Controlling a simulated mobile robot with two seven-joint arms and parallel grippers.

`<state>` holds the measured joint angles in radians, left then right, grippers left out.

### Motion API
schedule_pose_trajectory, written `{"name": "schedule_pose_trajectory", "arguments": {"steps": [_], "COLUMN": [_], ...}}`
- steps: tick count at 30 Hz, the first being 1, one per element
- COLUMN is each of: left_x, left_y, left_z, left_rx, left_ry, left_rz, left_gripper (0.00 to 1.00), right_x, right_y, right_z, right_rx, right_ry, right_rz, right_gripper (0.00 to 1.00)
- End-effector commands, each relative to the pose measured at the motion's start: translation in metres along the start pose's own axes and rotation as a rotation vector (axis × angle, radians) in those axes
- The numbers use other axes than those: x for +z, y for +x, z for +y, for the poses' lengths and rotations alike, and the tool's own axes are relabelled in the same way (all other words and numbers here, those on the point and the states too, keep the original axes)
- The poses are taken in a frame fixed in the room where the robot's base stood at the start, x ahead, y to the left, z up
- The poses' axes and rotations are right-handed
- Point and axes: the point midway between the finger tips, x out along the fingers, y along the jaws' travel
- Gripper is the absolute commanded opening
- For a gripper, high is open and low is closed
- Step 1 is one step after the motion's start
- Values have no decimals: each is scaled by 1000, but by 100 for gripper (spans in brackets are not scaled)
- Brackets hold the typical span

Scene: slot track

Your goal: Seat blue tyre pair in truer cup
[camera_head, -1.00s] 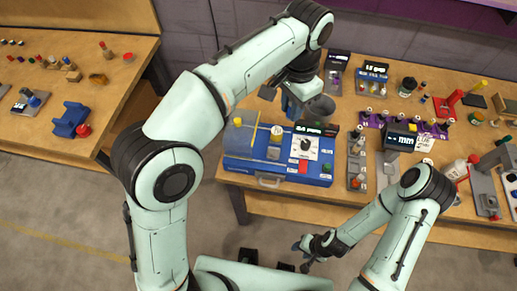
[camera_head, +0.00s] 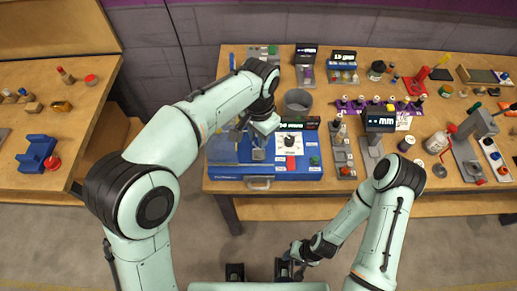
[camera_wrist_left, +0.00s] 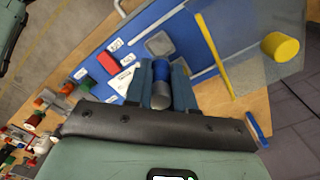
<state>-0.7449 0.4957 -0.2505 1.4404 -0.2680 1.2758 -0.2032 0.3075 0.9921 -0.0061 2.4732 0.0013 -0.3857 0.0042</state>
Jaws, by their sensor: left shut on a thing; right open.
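In the head view my left gripper (camera_head: 257,151) is over the blue truer machine (camera_head: 240,176). In the left wrist view the machine's blue top (camera_wrist_left: 130,42) lies beyond the fingertips. A grey rounded-square recess (camera_wrist_left: 160,43), possibly the cup, shows just past the tyre pair; I cannot tell whether they touch. My right gripper (camera_head: 296,262) is open and empty, low in front of the table.
A clear cover with a yellow edge strip (camera_wrist_left: 213,55) and a yellow knob (camera_wrist_left: 281,46) stands beside the recess. A red button (camera_head: 291,164) and dial are right of the gripper. A grey bin (camera_head: 298,102) stands behind the machine.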

Motion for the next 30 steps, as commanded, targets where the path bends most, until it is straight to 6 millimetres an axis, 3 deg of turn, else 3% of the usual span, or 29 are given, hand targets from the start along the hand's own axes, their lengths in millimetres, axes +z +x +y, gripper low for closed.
{"name": "schedule_pose_trajectory", "arguments": {"steps": [13,27,28,30], "left_x": [0,0,0,0], "left_y": [54,62,62,62], "left_z": [0,0,0,0], "left_rx": [0,0,-1,-1], "left_ry": [1,0,0,0], "left_rz": [-2,1,1,1], "left_gripper": [0,0,30,49], "right_x": [3,4,4,4], "right_y": [10,12,11,11], "right_z": [4,5,5,5], "right_rx": [2,2,2,2], "right_ry": [1,2,2,2], "right_rz": [-5,-6,-6,-6], "right_gripper": [43,43,43,43]}}
